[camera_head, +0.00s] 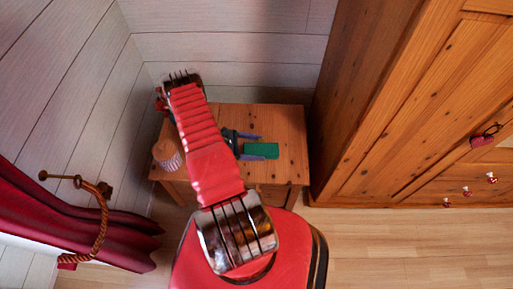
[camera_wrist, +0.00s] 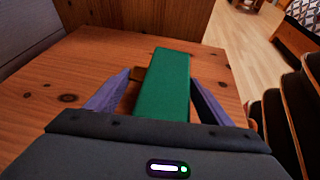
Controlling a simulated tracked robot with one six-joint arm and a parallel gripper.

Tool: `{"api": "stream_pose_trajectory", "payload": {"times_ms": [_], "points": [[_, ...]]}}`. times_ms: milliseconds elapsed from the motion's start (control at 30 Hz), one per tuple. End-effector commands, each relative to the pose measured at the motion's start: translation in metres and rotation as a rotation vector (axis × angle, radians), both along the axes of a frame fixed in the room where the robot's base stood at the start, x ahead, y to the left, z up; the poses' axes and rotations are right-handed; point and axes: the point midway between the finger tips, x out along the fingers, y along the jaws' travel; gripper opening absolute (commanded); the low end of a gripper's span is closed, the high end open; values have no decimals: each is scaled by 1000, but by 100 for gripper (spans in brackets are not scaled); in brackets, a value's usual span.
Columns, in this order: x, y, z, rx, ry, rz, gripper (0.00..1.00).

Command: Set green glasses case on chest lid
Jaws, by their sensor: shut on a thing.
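The green glasses case (camera_head: 262,150) is a flat green block over the top of a small wooden table (camera_head: 284,122) in the head view. My gripper (camera_head: 250,144) reaches in from the left and is shut on it. In the wrist view the case (camera_wrist: 166,82) lies lengthwise between the two purple-grey fingers of my gripper (camera_wrist: 160,78), its far end reaching past the fingertips. I cannot tell whether it touches the wooden top or hangs just above it. No chest lid can be made out for certain.
A striped round pot (camera_head: 167,154) stands at the table's left edge. A tall wooden wardrobe (camera_head: 420,100) is close on the right, and a red curtain (camera_head: 75,220) hangs at the left. Bare wooden floor (camera_head: 400,240) lies at the front right.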

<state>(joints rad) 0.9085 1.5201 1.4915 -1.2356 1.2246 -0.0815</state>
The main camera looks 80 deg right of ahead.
Motion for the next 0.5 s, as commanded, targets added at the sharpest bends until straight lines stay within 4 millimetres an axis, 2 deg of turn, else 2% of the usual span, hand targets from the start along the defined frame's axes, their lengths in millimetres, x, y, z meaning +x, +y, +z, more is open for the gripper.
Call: {"api": "stream_pose_trajectory", "payload": {"times_ms": [400, 433, 500], "points": [[1, 0, -4, -1, 0, 2, 13], [1, 0, -5, -1, 0, 2, 76], [1, 0, -4, -1, 0, 2, 80]]}}
